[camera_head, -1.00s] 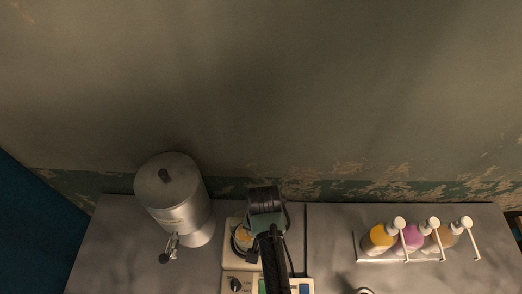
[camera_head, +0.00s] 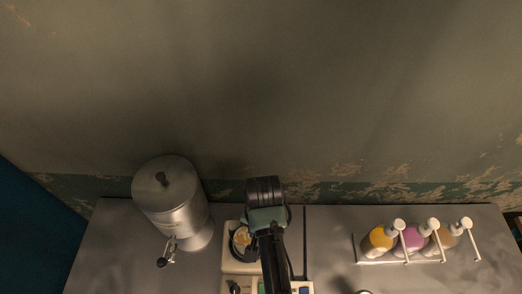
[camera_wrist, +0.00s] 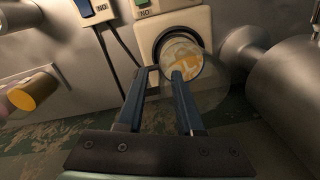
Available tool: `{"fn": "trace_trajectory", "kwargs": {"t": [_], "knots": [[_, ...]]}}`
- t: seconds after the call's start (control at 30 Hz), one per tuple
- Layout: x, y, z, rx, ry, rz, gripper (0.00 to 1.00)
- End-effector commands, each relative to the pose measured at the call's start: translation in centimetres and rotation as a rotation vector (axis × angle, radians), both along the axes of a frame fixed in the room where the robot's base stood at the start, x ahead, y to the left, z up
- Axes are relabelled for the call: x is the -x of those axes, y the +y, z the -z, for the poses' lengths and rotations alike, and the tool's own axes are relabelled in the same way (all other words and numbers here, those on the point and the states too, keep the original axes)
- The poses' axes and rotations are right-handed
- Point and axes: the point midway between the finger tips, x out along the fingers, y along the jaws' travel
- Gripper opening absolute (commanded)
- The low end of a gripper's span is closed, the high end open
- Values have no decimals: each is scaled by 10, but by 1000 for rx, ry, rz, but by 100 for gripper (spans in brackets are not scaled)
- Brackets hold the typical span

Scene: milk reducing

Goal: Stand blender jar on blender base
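The blender base (camera_wrist: 197,22) is cream with a dark ring. It also shows in the head view (camera_head: 229,262), left of my arm. The clear blender jar (camera_wrist: 213,88), with yellow-orange contents, appears upright over that ring. In the head view the contents of the jar (camera_head: 242,237) show within the ring. I cannot tell whether the jar is fully seated. In the head view the fingertips are hidden under my wrist.
A large metal dispenser (camera_head: 172,205) with a tap stands close left of the blender. A rack (camera_head: 385,262) with yellow, purple and brown bottles stands at right. The wall is close behind.

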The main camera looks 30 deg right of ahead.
Motion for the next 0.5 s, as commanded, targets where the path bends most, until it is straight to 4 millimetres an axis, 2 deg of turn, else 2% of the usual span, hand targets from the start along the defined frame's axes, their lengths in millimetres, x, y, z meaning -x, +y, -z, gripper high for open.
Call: {"fn": "trace_trajectory", "kwargs": {"t": [0.1,0.3,0.5], "knots": [[-1,-1,-26,3,-7,-1,36],[1,-1,-63,2,-3,-1,36],[2,-1,-76,1,-1,0,36]]}}
